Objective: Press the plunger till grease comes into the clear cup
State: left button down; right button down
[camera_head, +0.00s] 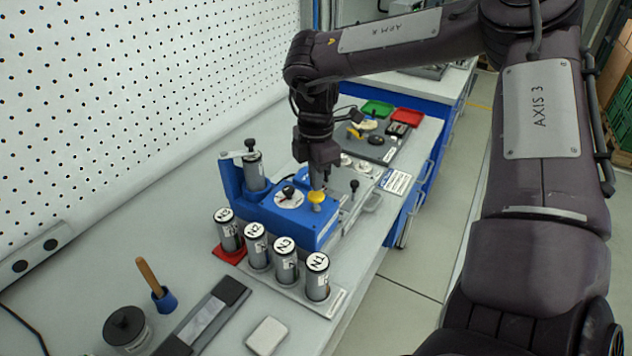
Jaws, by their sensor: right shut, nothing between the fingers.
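A blue grease unit (290,224) stands on the bench. A yellow plunger knob (317,197) sits at its right end. My right gripper (317,186) is shut and empty, pointing down right over the yellow knob; I cannot tell if it touches. A round white dial with a black knob (289,197) is on top of the unit. A grey cylinder with a black knob (254,172) stands upright in its left part. I cannot make out the clear cup or any grease. My left gripper is not in view.
Several grey canisters with labelled lids (285,262) stand in front of the unit, one on a red base (229,254). A lever with a black knob (353,192) rises to its right. A wooden-handled tool (150,278) and a dark jar (128,331) are front left. A perforated wall (120,90) runs behind.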

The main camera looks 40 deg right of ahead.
aim_at(316, 193)
jog(key=shift+f, duration=0.1)
dwell(0.5)
jog(key=shift+f+b, duration=1.85)
jog(key=shift+f, duration=0.1)
jog(key=shift+r, duration=0.1)
jog(key=shift+r+p, duration=2.25)
jog(key=shift+r, duration=1.2)
